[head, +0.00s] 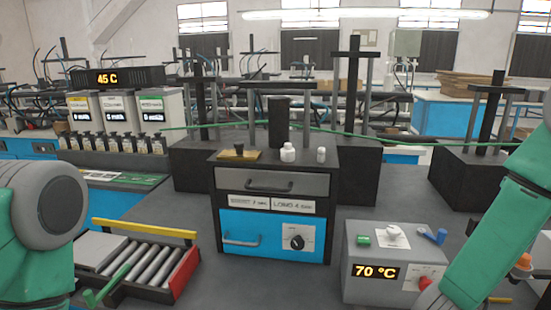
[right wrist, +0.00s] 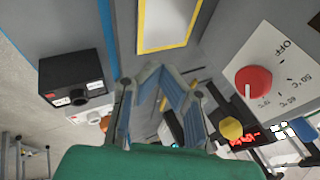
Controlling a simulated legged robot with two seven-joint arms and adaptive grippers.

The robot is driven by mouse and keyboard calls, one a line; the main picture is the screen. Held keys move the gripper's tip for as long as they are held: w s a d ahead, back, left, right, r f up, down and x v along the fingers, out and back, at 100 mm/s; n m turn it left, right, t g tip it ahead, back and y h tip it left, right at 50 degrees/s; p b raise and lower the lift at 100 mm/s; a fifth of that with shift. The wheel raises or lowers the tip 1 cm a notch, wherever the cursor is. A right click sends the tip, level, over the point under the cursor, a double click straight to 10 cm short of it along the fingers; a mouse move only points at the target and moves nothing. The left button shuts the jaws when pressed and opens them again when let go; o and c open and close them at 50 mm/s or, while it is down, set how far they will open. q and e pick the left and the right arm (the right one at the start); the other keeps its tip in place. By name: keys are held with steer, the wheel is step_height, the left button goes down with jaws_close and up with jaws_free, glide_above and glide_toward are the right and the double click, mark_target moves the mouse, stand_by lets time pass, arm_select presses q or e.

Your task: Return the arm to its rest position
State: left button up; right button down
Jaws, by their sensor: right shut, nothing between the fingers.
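My right arm (head: 490,235) comes in from the right edge in the head view, as a green link in front of the grey heater box. Its gripper is outside that view. The right wrist view shows my right gripper (right wrist: 163,72) with its fingers together and nothing held between them. My left arm (head: 35,230) shows only as a grey and green joint at the left edge of the head view; its gripper is out of sight.
A drawer cabinet (head: 318,205) stands mid-table. The heater box (head: 365,290) reading 70 °C sits close to my right arm. A roller tray (head: 185,272) lies beside my left arm. Dark grey table top (head: 290,285) is bare between tray and heater box.

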steer(key=s+a+f+n+g+y, duration=0.1)
steer(key=s+a+f+n+y, duration=0.2)
steer(key=s+n, duration=0.5)
steer(key=s+a+f+n+g+b, duration=0.1)
steer(key=s+a+f+n+g, duration=0.1)
steer(key=s+f+n, duration=0.6)
steer(key=s+a+f+n+g+y, duration=0.1)
steer(key=s+a+n+y, duration=0.15)
steer(key=s+n, duration=0.6)
arm_select(q)
step_height(320, 180, down, 13)
steer(key=a+b, duration=0.2)
steer(key=b, duration=0.9)
steer(key=shift+r, duration=0.2)
arm_select(e)
steer(key=a+f+m, duration=0.1)
steer(key=a+f, duration=0.2)
steer(key=f, duration=0.7)
steer(key=shift+m+h, duration=0.35)
